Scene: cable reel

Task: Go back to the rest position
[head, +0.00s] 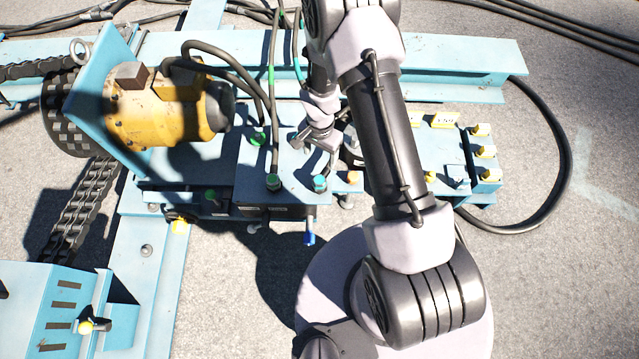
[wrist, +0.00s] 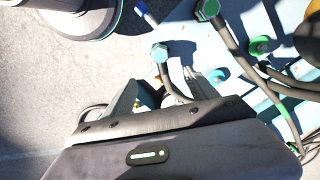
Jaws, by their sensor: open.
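My gripper (head: 317,148) is open, at the end of my arm, which reaches over the light-blue machine frame (head: 270,185). In the wrist view the two fingers (wrist: 165,92) stand apart. A dark hose with a teal fitting (wrist: 160,52) shows just past the fingers; I cannot tell whether it passes between them or below them. In the head view a teal-capped fitting (head: 320,183) is just below the gripper. Nothing is seen held. My arm hides part of the frame.
A yellow motor (head: 165,110) with hoses stands left of my gripper. A blue-handled lever (head: 309,238) sticks out at the frame's front. Yellow-capped fittings (head: 485,152) are at the right. A blue cabinet (head: 65,310) is at lower left. Thick cable (head: 568,160) loops over open ground at right.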

